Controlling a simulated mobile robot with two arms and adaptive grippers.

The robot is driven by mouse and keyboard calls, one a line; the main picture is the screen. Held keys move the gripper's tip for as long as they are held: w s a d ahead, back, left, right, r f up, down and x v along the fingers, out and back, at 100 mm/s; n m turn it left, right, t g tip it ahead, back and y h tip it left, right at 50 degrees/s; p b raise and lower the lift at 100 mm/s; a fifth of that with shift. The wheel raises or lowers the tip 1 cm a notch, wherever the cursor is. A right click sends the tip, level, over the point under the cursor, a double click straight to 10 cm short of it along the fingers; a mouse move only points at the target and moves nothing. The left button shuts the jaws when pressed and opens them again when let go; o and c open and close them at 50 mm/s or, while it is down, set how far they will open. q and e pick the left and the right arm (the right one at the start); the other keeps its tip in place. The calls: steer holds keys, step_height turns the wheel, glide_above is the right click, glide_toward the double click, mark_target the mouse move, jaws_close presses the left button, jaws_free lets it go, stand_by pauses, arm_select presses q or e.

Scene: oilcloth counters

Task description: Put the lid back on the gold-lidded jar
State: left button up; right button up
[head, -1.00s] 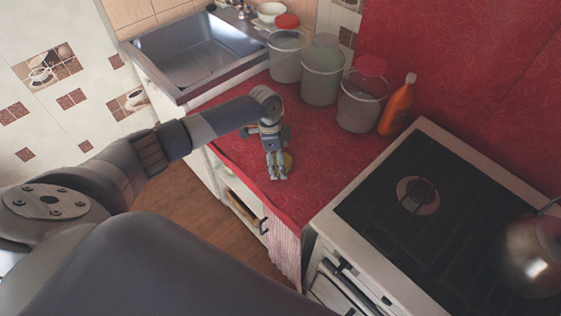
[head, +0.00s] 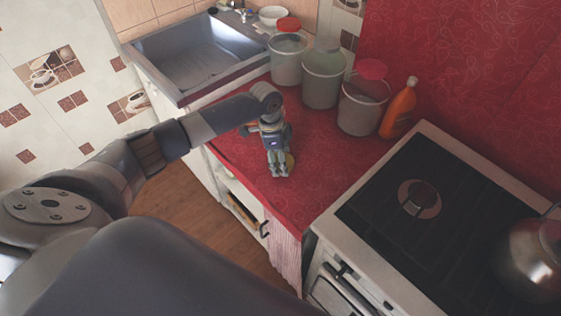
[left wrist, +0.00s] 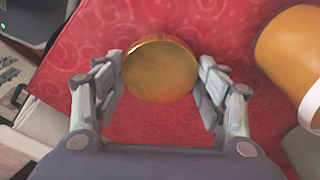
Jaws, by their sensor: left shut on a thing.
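My left gripper (head: 279,174) reaches down over the red counter near its front edge. In the left wrist view, the left gripper (left wrist: 158,72) is shut on a round gold lid (left wrist: 160,72), with one finger on each side of it.
Several buckets, including one with a red lid (head: 364,105), stand along the back of the counter (head: 330,165). An orange bottle (head: 398,112) is beside them. The sink (head: 195,55) is at the back left, the stove (head: 440,210) at the right. The counter right of the gripper is clear.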

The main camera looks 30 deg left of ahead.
arm_select(q)
steer(key=shift+r+b, duration=0.3)
steer(key=shift+r, duration=0.65)
steer(key=s+d, duration=0.3)
steer(key=s, duration=0.4)
steer(key=s+d+r+b, duration=0.1)
steer(key=s+d, duration=0.2)
steer(key=s, duration=0.4)
steer(key=shift+s+d+r+b, duration=0.25)
steer(key=shift+s+d+b, duration=0.05)
steer(key=shift+d, duration=0.05)
steer(key=shift+r, duration=0.1)
steer(key=s+d+r+n+t+y, duration=0.1)
steer(key=s+r+n, duration=0.2)
steer(key=r+n, duration=0.9)
steer(key=shift+d+r+n+y, duration=0.3)
steer(key=shift+r+n, duration=0.1)
steer(key=shift+r, duration=1.25)
